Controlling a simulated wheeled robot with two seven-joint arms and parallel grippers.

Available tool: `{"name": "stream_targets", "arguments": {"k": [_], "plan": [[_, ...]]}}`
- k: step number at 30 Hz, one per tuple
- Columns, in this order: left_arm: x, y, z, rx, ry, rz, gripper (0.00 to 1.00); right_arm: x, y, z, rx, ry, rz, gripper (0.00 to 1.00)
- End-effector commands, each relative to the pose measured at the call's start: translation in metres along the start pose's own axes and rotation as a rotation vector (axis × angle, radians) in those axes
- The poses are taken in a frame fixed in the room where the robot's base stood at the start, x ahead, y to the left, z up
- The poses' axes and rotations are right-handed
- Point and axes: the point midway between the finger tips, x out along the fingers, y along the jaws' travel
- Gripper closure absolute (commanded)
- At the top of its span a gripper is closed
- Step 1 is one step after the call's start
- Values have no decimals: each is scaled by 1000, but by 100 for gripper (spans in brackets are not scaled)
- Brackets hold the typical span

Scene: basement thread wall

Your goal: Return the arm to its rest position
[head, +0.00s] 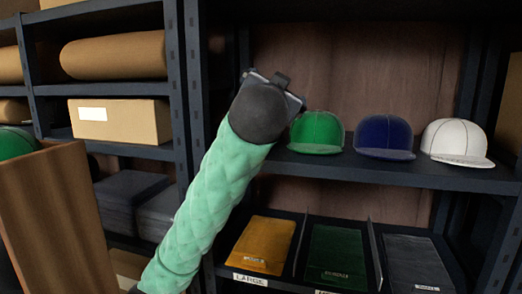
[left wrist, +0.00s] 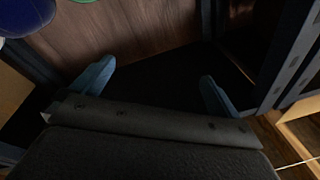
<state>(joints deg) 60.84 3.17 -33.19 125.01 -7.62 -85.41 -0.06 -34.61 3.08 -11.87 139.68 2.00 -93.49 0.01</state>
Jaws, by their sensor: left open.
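My left arm, in a green quilted sleeve, rises from the lower left in the head view. My left gripper (head: 275,84) is at its far end in front of the upper shelf, mostly hidden behind the dark wrist. The left wrist view shows the gripper (left wrist: 157,86) open, with two blue fingers wide apart and nothing between them. A green cap (head: 317,131) sits just right of the wrist. A blue cap (head: 385,136) and a white cap (head: 456,141) stand further right on the same shelf. My right gripper is not in view.
A dark shelf upright (head: 182,95) stands left of the arm. A cardboard box (head: 135,121) and rolled brown material (head: 120,56) fill the left shelves. Below the caps lie yellow (head: 262,244), green (head: 336,256) and grey (head: 416,262) folded items between dividers. A brown panel (head: 60,220) stands at lower left.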

Motion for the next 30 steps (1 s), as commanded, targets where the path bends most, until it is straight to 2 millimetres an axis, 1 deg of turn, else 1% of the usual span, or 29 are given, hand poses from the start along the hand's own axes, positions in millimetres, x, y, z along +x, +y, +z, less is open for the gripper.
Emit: {"name": "stream_targets", "arguments": {"k": [1, 3, 5, 6, 8, 9, 12, 18, 20, 21, 26, 30], "plan": [[-2, 4, 24, -24, -42, 21, 0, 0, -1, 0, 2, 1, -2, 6], [-6, 10, 54, -51, -95, 50, 0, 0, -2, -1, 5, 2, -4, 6], [-10, 15, 77, -74, -137, 71, 0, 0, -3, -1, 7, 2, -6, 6], [-12, 19, 94, -88, -166, 86, 0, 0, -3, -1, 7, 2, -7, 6], [-17, 24, 117, -109, -205, 107, 0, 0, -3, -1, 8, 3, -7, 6], [-21, 27, 132, -123, -230, 120, 0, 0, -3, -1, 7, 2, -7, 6], [-31, 36, 169, -157, -289, 152, 0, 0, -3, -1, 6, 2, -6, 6], [-55, 55, 238, -221, -392, 204, 0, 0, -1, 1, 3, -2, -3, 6], [-63, 60, 257, -240, -419, 215, 0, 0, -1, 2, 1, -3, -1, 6], [-69, 64, 270, -252, -437, 223, 0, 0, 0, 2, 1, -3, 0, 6], [-94, 79, 321, -299, -512, 251, 0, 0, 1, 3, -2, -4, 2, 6], [-118, 93, 364, -335, -583, 267, 0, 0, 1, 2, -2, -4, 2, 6]]}}
